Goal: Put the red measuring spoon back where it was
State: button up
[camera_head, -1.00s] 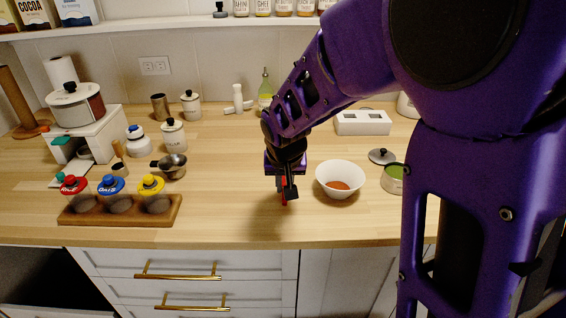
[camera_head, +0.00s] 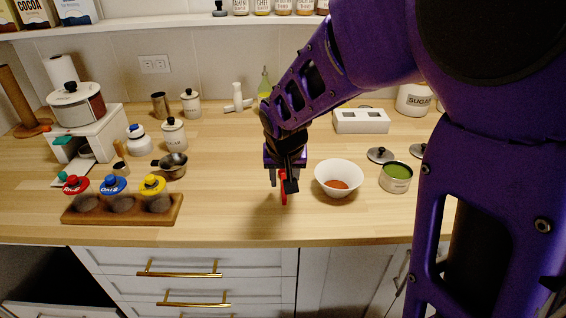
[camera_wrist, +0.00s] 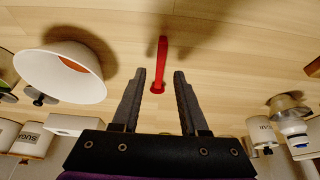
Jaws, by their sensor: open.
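The red measuring spoon (camera_head: 284,188) is at the middle front of the counter, left of the white bowl. In the wrist view the spoon (camera_wrist: 161,62) has its near end between my fingertips and stretches away from them. My gripper (camera_head: 282,186) points down over the counter and is open, with a finger on either side of the spoon's near end and gaps showing in the wrist view (camera_wrist: 161,78). I cannot tell whether the spoon lies flat or stands tilted. In the head view a dark finger covers part of it.
A white bowl (camera_head: 338,172) with orange-brown contents stands just right of my gripper, and an open tin with green contents (camera_head: 396,177) further right. At left are a wooden rack (camera_head: 120,217) with several lidded jars and a metal measuring cup (camera_head: 173,166). Counter between is clear.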

jog(key=p+v, duration=0.4)
jog(key=v, duration=0.5)
jog(key=shift+r, duration=0.2)
